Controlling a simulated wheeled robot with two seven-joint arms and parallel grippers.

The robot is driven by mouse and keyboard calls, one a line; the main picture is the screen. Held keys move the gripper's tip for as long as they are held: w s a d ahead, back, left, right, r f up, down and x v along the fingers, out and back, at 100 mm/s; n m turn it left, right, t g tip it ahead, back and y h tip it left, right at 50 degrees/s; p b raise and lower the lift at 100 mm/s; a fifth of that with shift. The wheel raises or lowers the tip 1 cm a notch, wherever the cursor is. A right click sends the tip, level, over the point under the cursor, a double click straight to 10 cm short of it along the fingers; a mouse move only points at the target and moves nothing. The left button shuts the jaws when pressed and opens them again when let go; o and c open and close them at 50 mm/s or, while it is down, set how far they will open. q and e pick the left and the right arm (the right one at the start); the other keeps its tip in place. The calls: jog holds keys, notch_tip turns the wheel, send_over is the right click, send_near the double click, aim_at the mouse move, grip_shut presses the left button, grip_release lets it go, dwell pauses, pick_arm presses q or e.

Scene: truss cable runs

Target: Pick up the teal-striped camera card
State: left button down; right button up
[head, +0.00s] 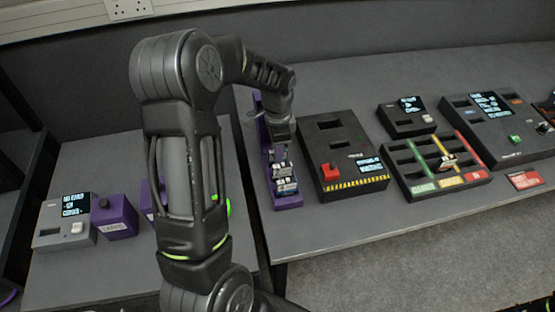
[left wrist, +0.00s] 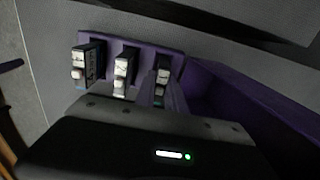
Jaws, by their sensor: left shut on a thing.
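A purple rack (head: 288,203) stands near the front edge of the table, holding small dark cards with white tops (head: 287,186). The left wrist view shows three cards in a row in the purple rack: a left card (left wrist: 88,62), a middle card (left wrist: 125,72) and a right card (left wrist: 162,80). A small teal-blue patch shows low on the right card; I cannot make out a stripe for sure. My left gripper (head: 280,152) points down at the rack and is shut on a card. My right gripper is out of view.
Right of the rack stand a dark box with a red button (head: 331,172), a sorting tray with coloured strips (head: 420,186), a small display unit (head: 408,119) and a larger console (head: 500,128). At left are a grey display unit (head: 66,231) and a purple block (head: 116,215).

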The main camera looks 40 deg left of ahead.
pick_arm(q)
jog(key=shift+r, duration=0.15)
dwell(0.4)
notch_tip(320, 180, up, 10)
jog(key=shift+f+b, duration=0.1)
jog(key=shift+b, duration=0.7)
